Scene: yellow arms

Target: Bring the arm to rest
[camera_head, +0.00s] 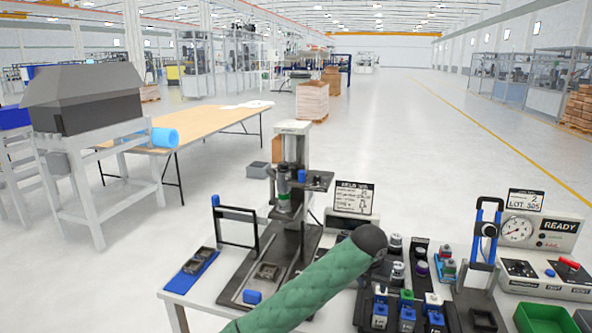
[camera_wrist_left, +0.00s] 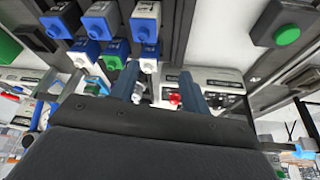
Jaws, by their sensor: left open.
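A green-sleeved arm link of mine (camera_head: 305,290) enters the head view from the bottom and reaches up and right over the workbench (camera_head: 182,305). It ends in a dark rounded joint (camera_head: 370,240), and no gripper shows there. In the left wrist view, my left gripper (camera_wrist_left: 160,86) has two blue-grey fingers, spread apart with nothing between them. Several blue-and-white blocks (camera_wrist_left: 100,25) stand in a dark rack beyond and to the left of the fingers. A red knob (camera_wrist_left: 174,99) appears in the background between the fingers. My right gripper is not in view.
A press fixture (camera_head: 291,165) stands left of my arm link. Racked parts (camera_head: 407,318), a blue-handled clamp (camera_head: 486,232) and a gauge panel (camera_head: 540,232) crowd the bench to its right. A green bin (camera_head: 545,319) is at the front right.

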